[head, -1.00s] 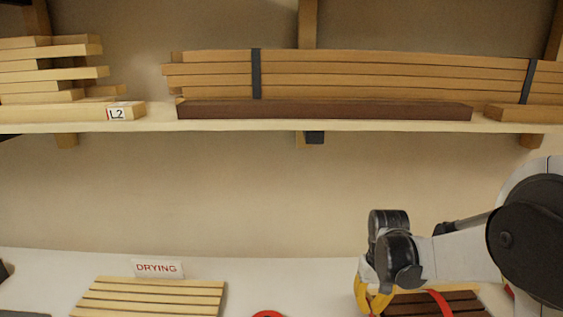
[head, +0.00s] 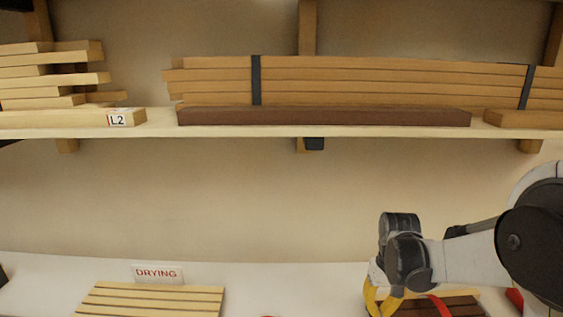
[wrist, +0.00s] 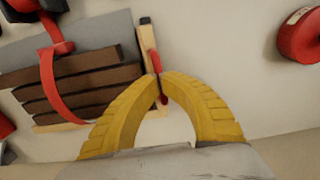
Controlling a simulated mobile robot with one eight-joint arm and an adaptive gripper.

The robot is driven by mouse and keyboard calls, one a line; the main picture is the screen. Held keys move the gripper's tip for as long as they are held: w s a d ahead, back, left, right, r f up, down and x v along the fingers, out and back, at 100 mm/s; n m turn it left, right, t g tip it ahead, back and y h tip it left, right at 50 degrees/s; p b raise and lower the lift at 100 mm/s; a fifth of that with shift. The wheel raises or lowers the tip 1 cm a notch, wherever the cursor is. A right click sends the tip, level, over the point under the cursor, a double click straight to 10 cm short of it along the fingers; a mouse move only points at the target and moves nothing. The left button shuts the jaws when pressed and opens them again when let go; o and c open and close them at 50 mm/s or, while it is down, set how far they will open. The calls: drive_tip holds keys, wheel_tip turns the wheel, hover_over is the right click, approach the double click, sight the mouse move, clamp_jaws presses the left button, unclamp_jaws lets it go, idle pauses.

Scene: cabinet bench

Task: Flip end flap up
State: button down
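A bundle of dark brown slats (wrist: 85,82) with a red strap (wrist: 47,78) around it lies on the bench at the lower left of the wrist view. It also shows at the lower right of the head view (head: 460,303). At its right end is a pale wooden end piece (wrist: 146,38) with a dark top and a narrow red strip (wrist: 154,61). I take this for the end flap. My gripper (wrist: 162,75) has yellow fingers with the tips together at the red strip. The tips cover part of it, and I cannot tell whether they pinch it.
A red roll (wrist: 301,35) lies at the right in the wrist view. A pale slatted panel (head: 150,300) and a DRYING sign (head: 158,273) are on the bench at left. A loaded shelf (head: 240,131) runs above. Bench between is mostly clear.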

drive_tip(key=shift+d, duration=1.15)
drive_tip(key=c, duration=1.3)
unclamp_jaws()
drive_tip(key=shift+c, duration=0.2)
wheel_tip(320, 180, up, 9)
drive_tip(key=p, duration=0.6)
